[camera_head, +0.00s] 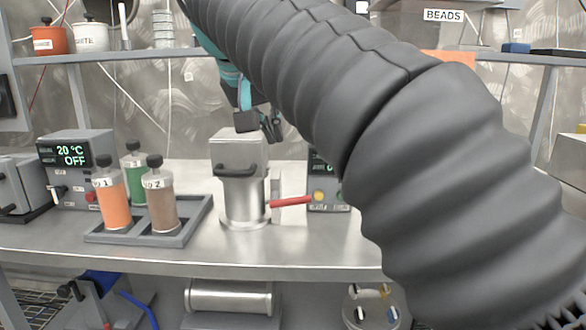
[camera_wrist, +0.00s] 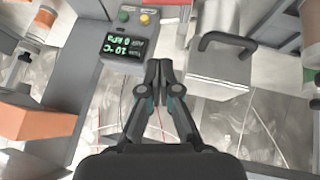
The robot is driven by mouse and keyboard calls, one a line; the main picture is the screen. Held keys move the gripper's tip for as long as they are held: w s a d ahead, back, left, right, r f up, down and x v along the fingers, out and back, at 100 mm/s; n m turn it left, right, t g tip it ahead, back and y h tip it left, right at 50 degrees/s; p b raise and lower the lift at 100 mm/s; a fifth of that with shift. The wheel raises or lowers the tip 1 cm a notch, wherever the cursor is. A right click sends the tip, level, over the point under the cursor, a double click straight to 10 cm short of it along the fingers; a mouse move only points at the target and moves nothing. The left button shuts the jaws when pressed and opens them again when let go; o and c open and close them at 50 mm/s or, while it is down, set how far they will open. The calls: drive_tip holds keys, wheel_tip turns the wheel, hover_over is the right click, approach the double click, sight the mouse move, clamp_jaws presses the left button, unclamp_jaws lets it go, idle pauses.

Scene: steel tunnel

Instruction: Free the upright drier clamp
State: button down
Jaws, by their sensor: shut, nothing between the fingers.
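The upright drier (camera_head: 241,205) stands on the steel bench, a silver cylinder with a grey block-shaped top and a black handle. Its clamp (camera_head: 291,201) shows as a red lever pointing right from the drier's side; I cannot tell its catch from here. My gripper (camera_head: 259,126) is shut and empty, and appears at the drier's top rear edge; whether it touches is unclear. In the wrist view my gripper (camera_wrist: 159,68) points beside the drier's grey top (camera_wrist: 218,75) and handle, left of them. The red lever is not clear there.
A control box (camera_wrist: 122,40) reading 10 °C sits near the drier, partly hidden by my arm in the head view. A rack (camera_head: 190,225) of several bottles stands left of the drier, with a chiller-like box (camera_head: 78,165) beyond. A shelf (camera_head: 120,54) runs above.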

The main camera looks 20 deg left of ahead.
drive_tip(key=b, duration=0.2)
hover_over(290, 201)
drive_tip(key=f, duration=0.7)
drive_tip(key=shift+a+f, duration=0.25)
drive_tip(key=shift+a, duration=0.15)
drive_tip(key=f, duration=0.1)
drive_tip(key=f+b, duration=0.1)
drive_tip(key=f, duration=0.1)
drive_tip(key=shift+d, duration=0.4)
drive_tip(key=shift+d+f, duration=0.15)
drive_tip(key=shift+f, duration=0.5)
drive_tip(key=shift+s+d+f+b, duration=0.1)
drive_tip(key=shift+d+f+b, duration=0.25)
drive_tip(key=shift+f, duration=0.25)
